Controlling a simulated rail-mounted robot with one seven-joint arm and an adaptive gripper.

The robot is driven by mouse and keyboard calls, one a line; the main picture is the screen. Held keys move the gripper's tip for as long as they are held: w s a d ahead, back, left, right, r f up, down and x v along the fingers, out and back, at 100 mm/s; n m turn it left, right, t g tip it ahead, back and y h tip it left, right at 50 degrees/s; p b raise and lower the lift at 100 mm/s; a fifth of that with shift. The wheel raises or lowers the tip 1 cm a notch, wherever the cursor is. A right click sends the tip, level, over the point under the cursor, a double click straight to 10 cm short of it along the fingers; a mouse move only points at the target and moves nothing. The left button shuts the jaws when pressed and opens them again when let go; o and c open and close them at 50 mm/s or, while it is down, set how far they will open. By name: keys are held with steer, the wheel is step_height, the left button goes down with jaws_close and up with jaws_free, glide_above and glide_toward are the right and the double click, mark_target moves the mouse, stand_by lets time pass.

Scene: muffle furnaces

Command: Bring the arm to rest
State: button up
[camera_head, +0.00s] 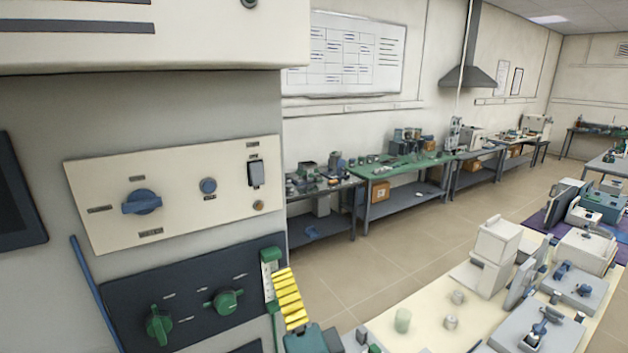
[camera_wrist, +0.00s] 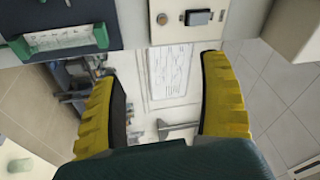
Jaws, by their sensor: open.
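My gripper (camera_wrist: 163,78) is open and empty in the wrist view, with its two yellow ribbed fingers wide apart. Between and beyond the fingers I see a wall with a whiteboard, and no object is held. In the head view my gripper shows as yellow ribs (camera_head: 289,298) at the lower middle, beside the right edge of a furnace control panel. The rest of my arm is mostly out of view. I cannot tell whether the gripper touches the panel.
A furnace's cream panel (camera_head: 178,194) and dark panel (camera_head: 190,295) with green knobs fill the left. A cream bench (camera_head: 400,318) with instruments stands at lower right. A green-topped bench (camera_head: 399,170) lines the back wall. Open tiled floor (camera_head: 345,265) lies between.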

steer(key=s+d+r+n+t+h+p, duration=0.1)
steer(key=s+d+r+n+h, duration=0.3)
steer(key=s+r, duration=0.4)
steer(key=s+d+r+n+t+h+p, duration=0.1)
steer(key=s+d+r+n+t+h, duration=0.1)
steer(key=s+d+r+n+h, duration=0.2)
steer(key=s+d+r+n, duration=0.3)
steer(key=s+r, duration=0.1)
steer(key=s, duration=0.2)
steer(key=shift+t, duration=0.3)
steer(key=shift+c, duration=0.4)
